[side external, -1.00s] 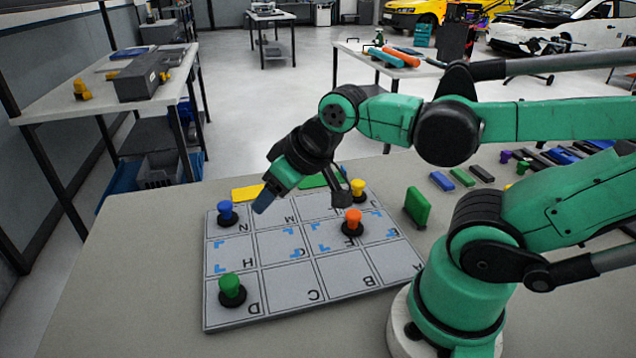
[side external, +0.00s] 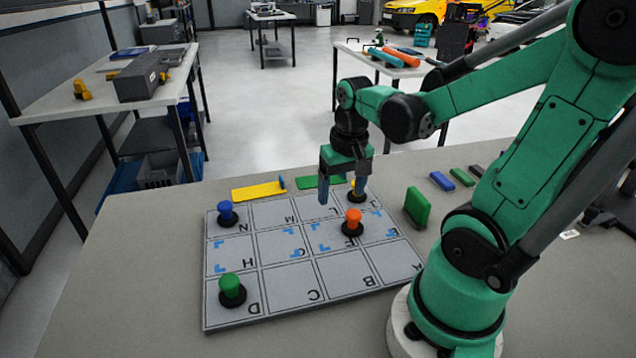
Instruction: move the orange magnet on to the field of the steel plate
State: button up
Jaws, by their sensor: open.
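The orange magnet (side external: 353,216), a knob on a black round base, stands upright on the grey steel plate (side external: 290,283), which is divided into lettered fields. It stands right of the plate's middle, near a field line; the letter beside it is partly covered. My gripper (side external: 343,189) is open, pointing down above the far part of the plate. Its fingers are spread, empty, and look a little above and behind the orange magnet; I cannot tell the exact gap.
A blue magnet (side external: 226,211) and a green magnet (side external: 231,287) stand on the plate's left fields. A green block (side external: 417,206) stands right of the plate. A yellow strip (side external: 258,190) lies behind it.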

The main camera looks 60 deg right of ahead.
aim_at(354, 213)
jog(key=shift+s+d+f+m+g+y, duration=0.15)
jog(key=shift+s+d+f+m+g, duration=0.1)
jog(key=shift+s+d+m, duration=0.2)
jog(key=shift+s+d+f+m+g+y, duration=0.15)
jog(key=shift+s+d+f+m+g, duration=0.1)
jog(key=shift+s+d+m, duration=0.15)
jog(key=shift+f, duration=2.8)
grip_shut()
jog(key=c, duration=0.9)
grip_release()
grip_shut()
